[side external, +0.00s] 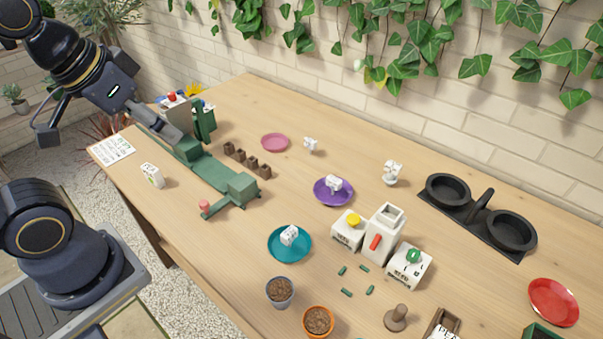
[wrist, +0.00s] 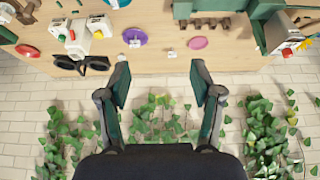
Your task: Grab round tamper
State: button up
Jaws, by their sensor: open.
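The round tamper (side external: 397,317), a brown wooden piece with an upright handle on a round base, stands on the table near the bottom edge of the side view. In the wrist view I cannot make it out for certain. My gripper (wrist: 160,78) is open and empty in the wrist view, its two dark green fingers wide apart. It is far from the tamper. In the side view my arm is raised at the upper left, away from the tamper, and the fingertips are hard to make out there.
A wooden box (side external: 441,325) stands close right of the tamper, and an orange pot (side external: 318,322) of brown grains to its left. Small green pieces (side external: 347,292) and white boxes (side external: 408,266) lie behind it. A black double-ring holder (side external: 480,214) stands near the brick wall.

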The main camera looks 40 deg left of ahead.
jog(key=shift+c, duration=0.9)
